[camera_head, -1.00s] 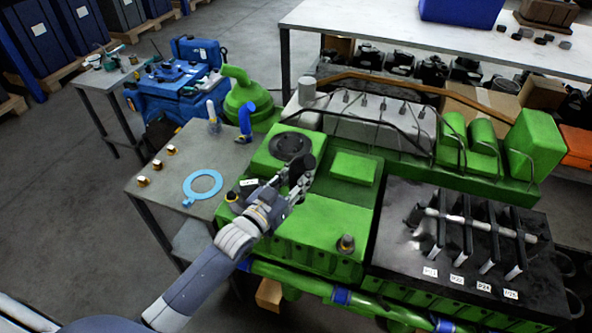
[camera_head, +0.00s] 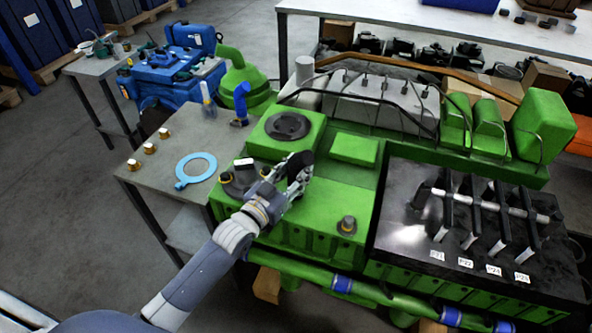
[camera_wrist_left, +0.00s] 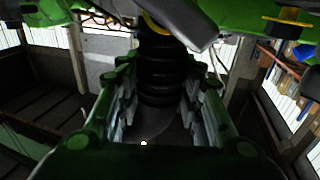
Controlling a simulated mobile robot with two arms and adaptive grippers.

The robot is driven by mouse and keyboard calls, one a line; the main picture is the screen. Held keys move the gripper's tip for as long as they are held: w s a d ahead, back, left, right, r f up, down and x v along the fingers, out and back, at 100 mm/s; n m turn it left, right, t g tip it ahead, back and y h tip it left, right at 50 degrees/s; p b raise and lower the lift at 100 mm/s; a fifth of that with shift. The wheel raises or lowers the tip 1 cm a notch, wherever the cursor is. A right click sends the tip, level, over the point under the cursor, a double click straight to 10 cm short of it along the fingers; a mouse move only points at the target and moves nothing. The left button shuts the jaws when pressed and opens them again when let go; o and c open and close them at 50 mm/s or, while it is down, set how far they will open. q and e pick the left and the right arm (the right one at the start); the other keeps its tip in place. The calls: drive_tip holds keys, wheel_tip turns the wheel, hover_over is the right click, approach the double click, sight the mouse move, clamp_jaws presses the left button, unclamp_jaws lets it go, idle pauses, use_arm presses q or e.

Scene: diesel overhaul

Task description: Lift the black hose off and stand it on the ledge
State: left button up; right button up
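The black hose (camera_wrist_left: 158,75) shows in the left wrist view as a ribbed, upright dark piece between the fingers of my left gripper. A yellow ring and a grey curved part sit at its top. In the head view my left gripper (camera_head: 297,175) is over the near left part of the green engine (camera_head: 325,205). Dark material shows around its fingertips, but the hose's outline there is unclear. Whether the fingers press on the hose cannot be told. My right gripper is not in view. Which surface is the ledge is unclear.
A grey table (camera_head: 150,178) left of the engine holds a light blue ring (camera_head: 196,171) and several brass pieces. A black tray (camera_head: 410,240) with labelled upright parts is at the right. A round dark cover (camera_head: 287,126) lies behind the gripper.

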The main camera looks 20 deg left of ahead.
use_arm(q)
drive_tip(key=shift+o, duration=1)
drive_tip(key=shift+s+f, duration=0.1)
drive_tip(key=v, duration=1.1)
drive_tip(key=shift+s+a, duration=0.15)
drive_tip(key=shift+s, duration=0.25)
